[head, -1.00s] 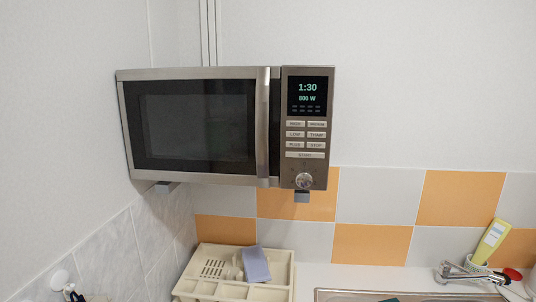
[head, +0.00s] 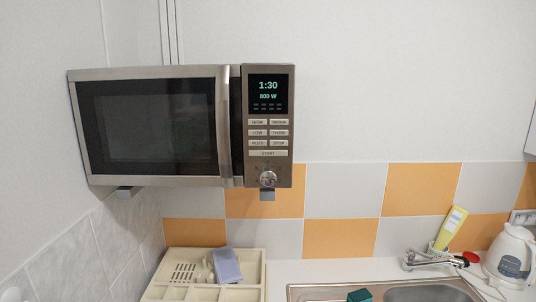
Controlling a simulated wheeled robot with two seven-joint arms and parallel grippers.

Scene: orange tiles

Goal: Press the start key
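The start key (head: 268,153) is the wide key at the bottom of the key block on the microwave's right-hand panel, just above the round knob (head: 268,179). The microwave (head: 150,128) is silver with a dark door, which is shut. Its display (head: 268,91) reads 1:30 and 800 W. Several smaller keys sit in rows between the display and the start key. Neither of my grippers shows in the head view.
The microwave sits on wall brackets above a counter. A yellow bottle (head: 451,228) and a white kettle (head: 510,258) stand at the right.

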